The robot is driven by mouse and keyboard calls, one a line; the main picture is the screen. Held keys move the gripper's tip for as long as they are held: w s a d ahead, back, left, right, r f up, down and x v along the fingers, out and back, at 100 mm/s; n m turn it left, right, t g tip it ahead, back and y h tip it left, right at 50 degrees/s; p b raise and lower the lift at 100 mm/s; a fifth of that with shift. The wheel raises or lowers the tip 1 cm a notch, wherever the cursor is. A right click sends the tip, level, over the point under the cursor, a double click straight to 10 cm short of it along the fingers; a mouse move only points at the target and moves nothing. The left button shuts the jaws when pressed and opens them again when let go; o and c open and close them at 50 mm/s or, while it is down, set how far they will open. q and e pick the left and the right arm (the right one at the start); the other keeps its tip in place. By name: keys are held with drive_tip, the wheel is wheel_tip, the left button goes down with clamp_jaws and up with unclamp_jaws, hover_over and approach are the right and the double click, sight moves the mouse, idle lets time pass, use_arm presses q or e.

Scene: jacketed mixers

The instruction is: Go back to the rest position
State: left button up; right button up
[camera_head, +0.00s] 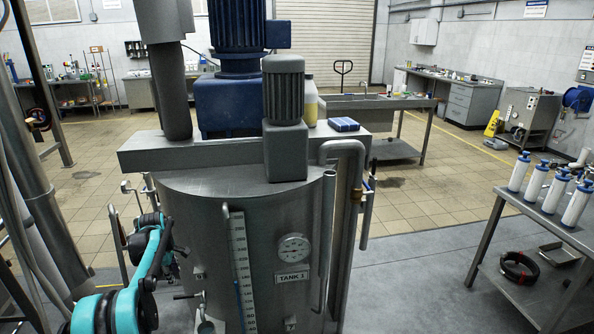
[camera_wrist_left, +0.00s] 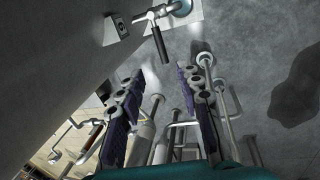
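My left arm, teal and black, comes in from the lower left of the head view. My left gripper (camera_head: 172,252) is beside the left side of the jacketed steel tank (camera_head: 260,215), partly hidden by its own arm. In the left wrist view the two fingers of my left gripper (camera_wrist_left: 160,88) stand apart with nothing held between them. A valve handle with a black grip (camera_wrist_left: 160,45) is beyond the fingertips, apart from them. My right gripper is in neither view.
The tank carries a round dial (camera_head: 293,248), a level scale (camera_head: 238,265) and motors (camera_head: 284,95) on top. Pipes stand close to my left gripper. A side table (camera_head: 545,235) with white-and-blue cylinders (camera_head: 535,187) is at right. Tiled floor behind is largely open.

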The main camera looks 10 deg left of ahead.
use_arm(q)
drive_tip(key=s+d+r+m+t, duration=0.1)
drive_tip(key=s+d+r+m, duration=0.45)
drive_tip(key=d+r, duration=0.3)
drive_tip(key=s+d+r+m+t, duration=0.1)
drive_tip(key=s+d+r+m, duration=0.3)
drive_tip(key=s+d+r, duration=0.45)
drive_tip(key=s+d+f+m+t, duration=0.1)
drive_tip(key=s+d+f+m, duration=0.2)
drive_tip(key=s, duration=0.7)
drive_tip(key=s+d+f+m+t, duration=0.1)
drive_tip(key=s+d+f+m, duration=0.2)
drive_tip(key=s+d+m, duration=0.5)
drive_tip(key=s+d, duration=0.2)
drive_tip(key=d, duration=0.1)
drive_tip(key=shift+s+d+f+t+h, duration=0.2)
drive_tip(key=shift+d+f+t+h, duration=0.1)
drive_tip(key=shift+f+t, duration=0.1)
